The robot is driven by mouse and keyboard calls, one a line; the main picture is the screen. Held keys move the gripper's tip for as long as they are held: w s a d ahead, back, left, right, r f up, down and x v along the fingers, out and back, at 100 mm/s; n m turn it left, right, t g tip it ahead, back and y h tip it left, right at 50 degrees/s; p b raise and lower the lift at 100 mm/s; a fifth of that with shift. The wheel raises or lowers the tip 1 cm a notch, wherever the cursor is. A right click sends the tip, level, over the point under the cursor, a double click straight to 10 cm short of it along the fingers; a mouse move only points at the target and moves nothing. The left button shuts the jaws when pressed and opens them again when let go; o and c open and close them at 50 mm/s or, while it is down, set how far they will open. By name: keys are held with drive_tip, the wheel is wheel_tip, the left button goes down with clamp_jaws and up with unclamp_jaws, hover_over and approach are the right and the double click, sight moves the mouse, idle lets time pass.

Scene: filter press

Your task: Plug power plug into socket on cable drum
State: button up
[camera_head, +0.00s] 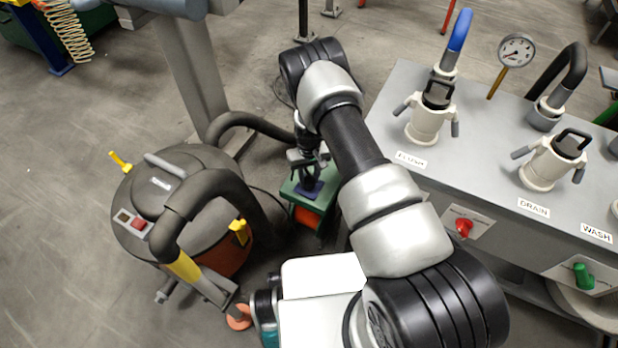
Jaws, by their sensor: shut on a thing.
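My gripper (307,163) points down over a small green and orange unit (309,217) on the floor, which seems to be the cable drum. The gripper is shut, but its jaws are small and dark here. The power plug cannot be made out between them. A dark blue part (309,190), perhaps the socket, shows on the green top just below the fingertips. I cannot tell whether anything held touches it.
A round vacuum (150,215) with thick black hoses stands close on the left. A grey bench (480,140) with white valve couplings, a gauge and knobs stands on the right. A grey post (190,75) rises behind the vacuum. Open floor lies at far left.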

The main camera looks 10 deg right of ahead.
sight(309, 174)
drive_tip(key=shift+f+b, duration=0.6)
drive_tip(key=shift+b, duration=0.1)
drive_tip(key=o, duration=1.1)
drive_tip(key=shift+r, duration=0.1)
wheel_tip(309, 174, up, 17)
drive_tip(key=p, duration=0.4)
drive_tip(key=shift+r, duration=0.2)
